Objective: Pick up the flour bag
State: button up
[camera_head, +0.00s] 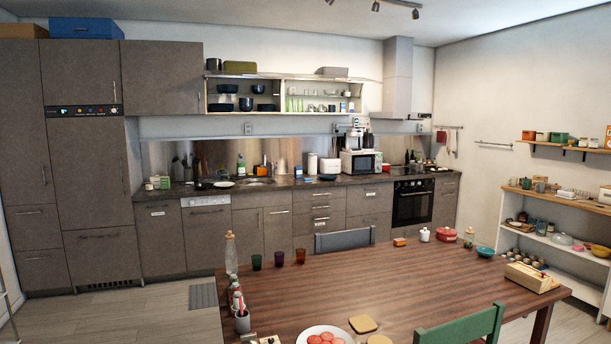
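I cannot make out a flour bag for certain at this distance. The open wall cabinet (285,79) above the counter shows its contents. Dark bowls (246,104) stand in its left part. Green glasses, cups and a small blue and white item (343,107) stand in its right part; that item is too small to identify. My gripper is not in view.
A wooden table (400,285) fills the front, with a glass bottle (231,253), cups and a plate of red food on it. A grey chair (345,240) and a green chair (465,326) stand at it. The kitchen counter (290,184) runs behind. Floor is clear at left.

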aim_at(298, 170)
jog(key=u, duration=1.6)
jog(key=i, duration=4.6)
jog(key=z, duration=2.05)
jog(key=i, duration=0.2)
jog(key=u, duration=0.1)
